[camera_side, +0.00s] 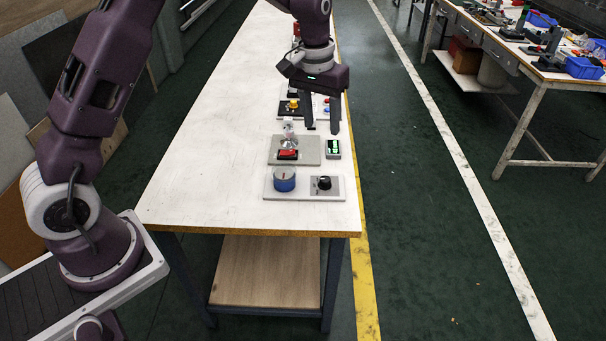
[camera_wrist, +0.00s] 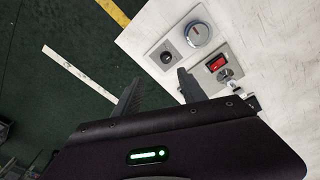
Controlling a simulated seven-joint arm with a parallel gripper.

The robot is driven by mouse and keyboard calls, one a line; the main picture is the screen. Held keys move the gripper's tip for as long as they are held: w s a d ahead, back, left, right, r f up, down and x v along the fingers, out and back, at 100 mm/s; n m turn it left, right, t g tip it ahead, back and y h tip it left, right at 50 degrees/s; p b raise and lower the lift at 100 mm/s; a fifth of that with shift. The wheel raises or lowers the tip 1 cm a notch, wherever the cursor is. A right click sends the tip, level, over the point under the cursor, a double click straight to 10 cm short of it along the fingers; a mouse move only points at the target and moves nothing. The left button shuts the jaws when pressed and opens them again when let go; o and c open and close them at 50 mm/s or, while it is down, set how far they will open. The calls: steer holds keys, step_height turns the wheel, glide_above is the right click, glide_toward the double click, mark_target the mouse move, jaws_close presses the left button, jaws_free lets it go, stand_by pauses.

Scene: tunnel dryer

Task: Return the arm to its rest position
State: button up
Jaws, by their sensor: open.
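My gripper (camera_side: 321,113) is open and empty above the right side of the white work table (camera_side: 205,140). Its two dark fingers point down over the devices in the middle of the table and partly hide those behind. In the wrist view the two fingers of my gripper (camera_wrist: 157,88) stand apart with nothing between them. A plate with a blue dial (camera_side: 284,179) and a black knob (camera_side: 324,183) lies near the table's front edge. The dial (camera_wrist: 197,34) and the knob (camera_wrist: 167,57) also show in the wrist view.
A grey plate with a red switch (camera_side: 288,155) lies behind the front plate, beside a small device with a green display (camera_side: 333,147). A yellow button (camera_side: 293,104) sits farther back. The table's left side is bare. A second bench (camera_side: 530,75) with blue bins stands across the aisle.

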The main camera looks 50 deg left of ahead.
steer(key=s+d+r+m+t, duration=0.1)
steer(key=s+d+r+t, duration=0.15)
steer(key=s+r, duration=1.35)
steer(key=s+d+f+m+t, duration=0.1)
steer(key=s+f+m+t, duration=0.1)
steer(key=s, duration=1.5)
steer(key=shift+f, duration=0.55)
